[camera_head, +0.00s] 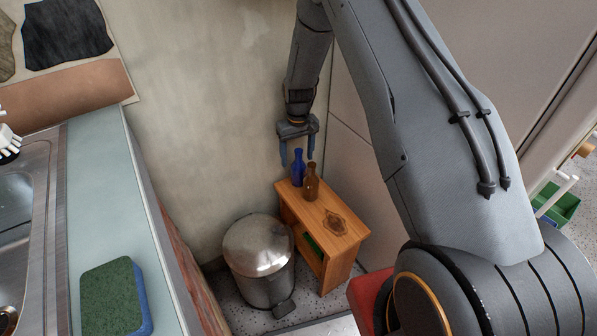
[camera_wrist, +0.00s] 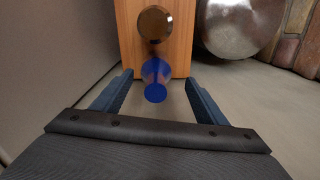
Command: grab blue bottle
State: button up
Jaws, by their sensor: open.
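The blue bottle (camera_head: 298,168) stands upright near the back end of a small wooden stand (camera_head: 326,224). In the wrist view the blue bottle (camera_wrist: 155,80) is seen from above, between the finger lines and a little beyond the tips. A brown bottle (camera_head: 311,182) stands right next to it, in front and to the right; it shows beyond the blue one in the wrist view (camera_wrist: 154,24). My gripper (camera_head: 297,160) is open and empty, pointing down just above and around the blue bottle's top. Its fingers also show in the wrist view (camera_wrist: 157,78), apart from the bottle.
A metal pedal bin (camera_head: 259,262) stands left of the stand. The wall is close behind the stand and a pale panel is on its right. A counter with a green and blue sponge (camera_head: 112,298) and a sink are at the left. A green crate (camera_head: 560,204) is far right.

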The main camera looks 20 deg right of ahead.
aim_at(299, 165)
jog(key=shift+w+d+f, duration=0.1)
jog(key=shift+d+f, duration=0.05)
jog(key=shift+f, duration=1.2)
jog(key=shift+w+d+f, duration=0.1)
jog(key=shift+d+f, duration=0.05)
jog(key=shift+f, duration=1.2)
jog(key=c, duration=1.3)
